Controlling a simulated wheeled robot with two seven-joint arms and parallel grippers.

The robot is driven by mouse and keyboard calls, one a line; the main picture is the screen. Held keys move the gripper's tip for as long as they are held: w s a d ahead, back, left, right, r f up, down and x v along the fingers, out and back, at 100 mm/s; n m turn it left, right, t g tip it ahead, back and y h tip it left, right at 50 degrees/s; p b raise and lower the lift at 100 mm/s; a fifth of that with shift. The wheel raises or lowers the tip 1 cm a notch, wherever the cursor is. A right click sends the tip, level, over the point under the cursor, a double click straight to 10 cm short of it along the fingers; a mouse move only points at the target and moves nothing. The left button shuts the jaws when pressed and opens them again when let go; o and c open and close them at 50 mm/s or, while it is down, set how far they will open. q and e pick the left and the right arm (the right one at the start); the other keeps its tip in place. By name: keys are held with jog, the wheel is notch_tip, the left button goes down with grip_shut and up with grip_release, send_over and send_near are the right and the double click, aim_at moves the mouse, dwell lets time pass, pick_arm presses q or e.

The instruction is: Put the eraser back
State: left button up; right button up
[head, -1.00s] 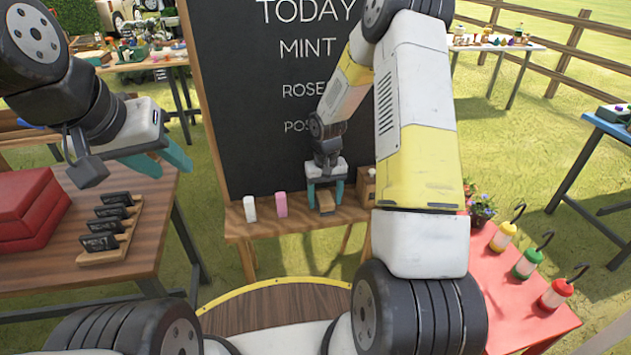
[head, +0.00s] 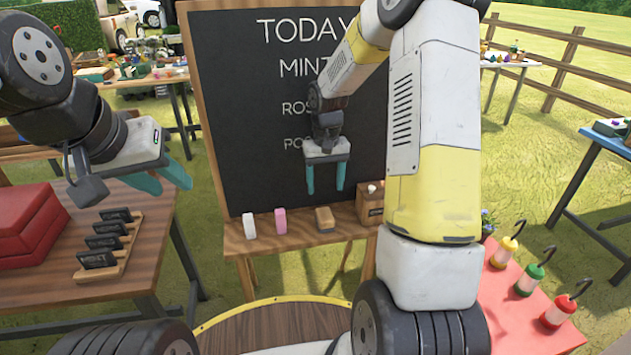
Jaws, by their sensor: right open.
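The eraser (head: 325,219), a small tan-brown block, lies on the wooden ledge (head: 300,234) below the chalkboard (head: 256,110). A pink block (head: 280,221) and a white block (head: 249,226) stand to its left on the same ledge. My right gripper (head: 326,192) is open and empty, pointing down in front of the board, above the eraser and apart from it. My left gripper (head: 172,181) hangs at the left over the edge of the brown table; its fingers are seen from the side, so their gap is unclear.
A small wooden box (head: 370,206) stands at the ledge's right end, close to my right arm. The brown table (head: 140,270) holds red boxes (head: 30,225) and a rack of dark cards (head: 108,243). A red table (head: 515,310) with bottles is at the right.

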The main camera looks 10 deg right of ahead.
jog(key=s+r+t, duration=0.2)
jog(key=s+r, duration=0.3)
jog(key=r, duration=0.6)
jog(key=s+a+r+t+y, duration=0.1)
jog(key=s+r+t, duration=0.1)
jog(key=s+r, duration=0.3)
jog(key=s+a+r+t+y, duration=0.1)
jog(key=s+r, duration=0.4)
jog(key=s, duration=0.9)
jog(key=shift+r+t, duration=0.25)
jog(key=shift+t, duration=0.35)
jog(key=shift+s+a, duration=0.1)
